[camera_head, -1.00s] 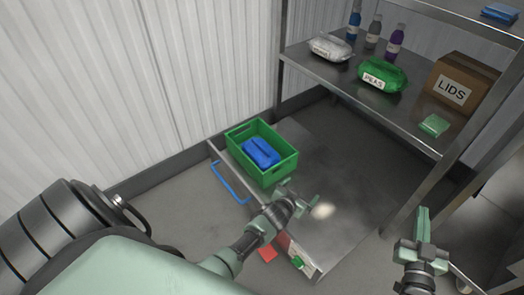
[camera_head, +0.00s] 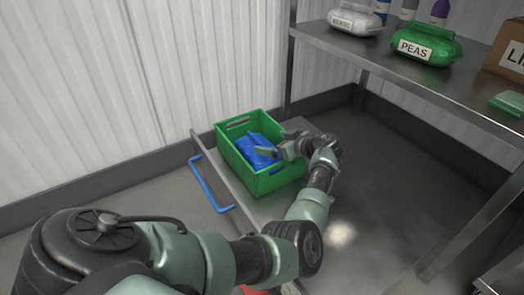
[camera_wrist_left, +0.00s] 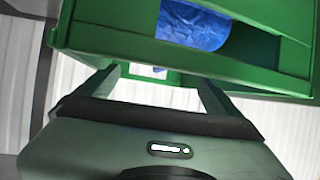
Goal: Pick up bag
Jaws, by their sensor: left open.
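A blue bag (camera_head: 258,150) lies in a green crate (camera_head: 275,182) at the middle of the head view. My left gripper (camera_head: 275,146) is over the crate's right side, with its fingers apart, and covers part of the bag. In the left wrist view my open fingers (camera_wrist_left: 158,75) point at the crate (camera_wrist_left: 150,45), and the blue bag (camera_wrist_left: 192,25) shows past its rim. My right gripper is not in view.
The crate stands on a flat metal cart with a blue handle (camera_head: 212,186). A metal shelf (camera_head: 385,58) at the right holds a white bag (camera_head: 355,22), a green peas bag (camera_head: 428,46), bottles and a cardboard box (camera_head: 508,45). White ribbed walls stand behind and at the left.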

